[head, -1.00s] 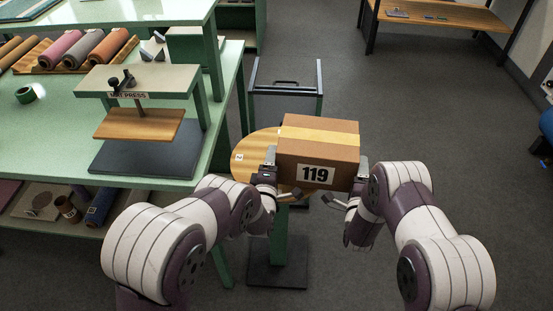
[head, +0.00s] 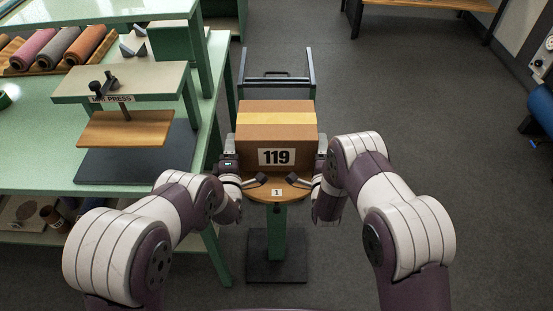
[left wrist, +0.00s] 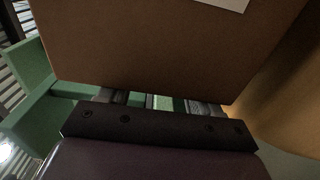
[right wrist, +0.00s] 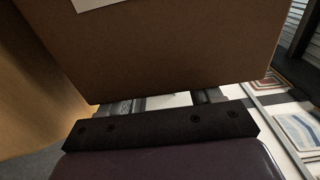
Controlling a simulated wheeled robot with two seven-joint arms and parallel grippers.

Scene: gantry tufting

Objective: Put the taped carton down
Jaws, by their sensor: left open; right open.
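The taped carton (head: 277,137) is a brown box with a yellow tape strip on top and a 119 label on its front. It is upright and level over the round wooden top (head: 296,190) of a green pedestal stand, marked 1. I cannot tell whether it rests on the top or hangs just above. My left gripper (head: 230,163) is at its left side and my right gripper (head: 321,163) at its right side, both open. In the left wrist view the carton (left wrist: 160,45) fills the upper part. It also fills the right wrist view (right wrist: 160,50). Contact with the fingers is hidden.
A green workbench (head: 30,150) with a mat press (head: 125,115) and rolls (head: 60,48) stands to the left. A dark-framed cart (head: 277,88) is behind the carton. A wooden table (head: 425,5) is far back. The floor to the right is clear.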

